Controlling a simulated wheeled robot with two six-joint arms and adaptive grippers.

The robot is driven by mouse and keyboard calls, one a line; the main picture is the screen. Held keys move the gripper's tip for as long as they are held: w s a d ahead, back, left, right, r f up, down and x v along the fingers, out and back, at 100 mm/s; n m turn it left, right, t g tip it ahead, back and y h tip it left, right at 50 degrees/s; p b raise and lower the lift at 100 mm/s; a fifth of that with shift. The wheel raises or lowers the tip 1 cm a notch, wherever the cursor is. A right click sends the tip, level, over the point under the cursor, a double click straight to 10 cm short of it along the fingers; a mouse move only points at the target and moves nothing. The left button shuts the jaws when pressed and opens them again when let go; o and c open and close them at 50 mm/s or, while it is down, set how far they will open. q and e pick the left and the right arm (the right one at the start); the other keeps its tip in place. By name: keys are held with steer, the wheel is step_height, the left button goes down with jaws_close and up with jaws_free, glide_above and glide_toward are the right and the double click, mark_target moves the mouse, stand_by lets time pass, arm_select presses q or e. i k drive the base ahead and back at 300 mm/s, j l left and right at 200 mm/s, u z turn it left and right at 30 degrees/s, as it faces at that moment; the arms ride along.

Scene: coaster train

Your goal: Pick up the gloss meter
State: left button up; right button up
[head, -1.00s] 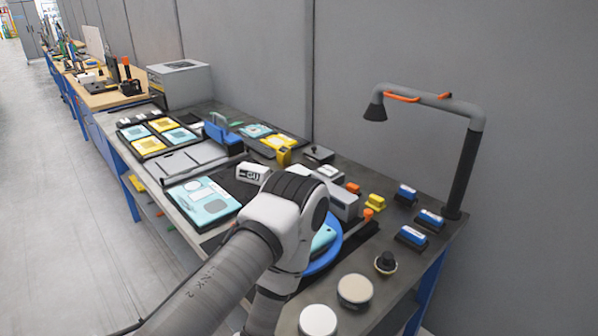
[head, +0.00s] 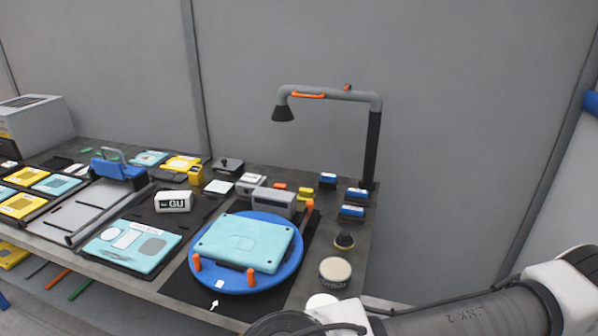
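The gloss meter is most likely the small white box with a black "GU" panel (head: 173,201). It stands on the dark bench top, left of the blue round turntable (head: 204,283) and behind a light-blue panel on a board (head: 128,243). A light-blue plate (head: 243,242) lies on the turntable. Neither of my grippers shows in the head view. Only links of one of my arms show at the lower right, and they hide part of the bench's front right.
A grey lamp arm (head: 338,95) on a black post stands at the back right. Blue-and-white blocks (head: 352,212), a dark knob (head: 344,240) and a cream round pad (head: 335,271) lie right of the turntable. A blue-handled tool (head: 118,167) stands at the left.

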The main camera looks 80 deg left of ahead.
mark_target(182, 201)
steer(key=k+j+z, duration=0.2)
steer(key=k+z, duration=0.5)
steer(key=k, duration=0.2)
